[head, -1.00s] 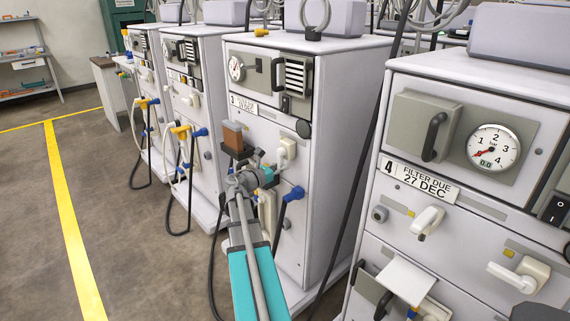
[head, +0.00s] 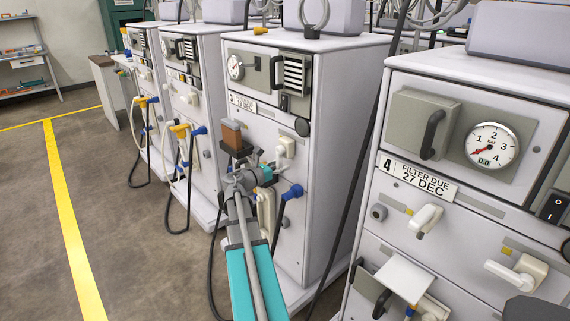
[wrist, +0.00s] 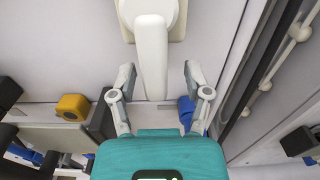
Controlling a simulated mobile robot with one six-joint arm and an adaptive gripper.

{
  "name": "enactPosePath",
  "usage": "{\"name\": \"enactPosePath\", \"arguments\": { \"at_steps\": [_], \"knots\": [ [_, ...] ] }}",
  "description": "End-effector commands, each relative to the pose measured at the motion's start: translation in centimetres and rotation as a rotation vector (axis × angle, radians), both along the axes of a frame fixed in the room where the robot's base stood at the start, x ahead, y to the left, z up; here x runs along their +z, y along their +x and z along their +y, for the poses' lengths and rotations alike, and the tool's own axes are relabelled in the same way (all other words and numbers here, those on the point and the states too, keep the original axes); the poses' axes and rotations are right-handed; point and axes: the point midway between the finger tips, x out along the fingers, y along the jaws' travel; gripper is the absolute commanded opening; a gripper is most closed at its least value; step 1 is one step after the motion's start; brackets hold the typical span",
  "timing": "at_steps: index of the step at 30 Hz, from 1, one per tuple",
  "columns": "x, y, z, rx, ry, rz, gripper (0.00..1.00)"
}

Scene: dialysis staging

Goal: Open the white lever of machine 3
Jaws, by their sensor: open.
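Machine 3 (head: 345,100) is the white cabinet in the middle of the head view, with a gauge and a "3" label. Its white lever (wrist: 152,65) hangs down from a white mount at the top middle of the wrist view. In the head view the lever's mount (head: 287,146) shows just behind my gripper, which partly hides the lever. My gripper (head: 265,165) is at the front of machine 3. In the wrist view my gripper (wrist: 159,73) is open, one finger on each side of the lever's lower part, with visible gaps on both sides.
A brown-topped block (head: 232,134) sticks out left of my gripper. A blue connector (head: 294,192) is just right of it. A yellow knob (wrist: 73,107) is at the left of the wrist view. Machine 4 (head: 460,150) stands close at right. Open floor (head: 140,240) lies left.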

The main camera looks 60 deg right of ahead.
Motion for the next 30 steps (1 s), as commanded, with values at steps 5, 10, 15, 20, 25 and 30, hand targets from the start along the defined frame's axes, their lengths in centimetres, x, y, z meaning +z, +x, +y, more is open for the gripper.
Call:
{"name": "enactPosePath", "arguments": {
  "at_steps": [5,10,15,20,25,30],
  "knots": [
    [0.0,0.2,0.9,-0.001,0.0,0.0,0.63],
    [0.0,0.7,2.6,0.001,0.0,0.0,0.63],
    [0.0,1.4,5.0,0.001,0.0,0.0,0.63],
    [0.0,2.1,7.3,0.001,0.0,0.0,0.63],
    [0.0,2.7,9.4,0.001,0.0,0.0,0.63],
    [0.0,3.1,10.7,-0.001,0.001,0.0,0.63]
  ]
}}
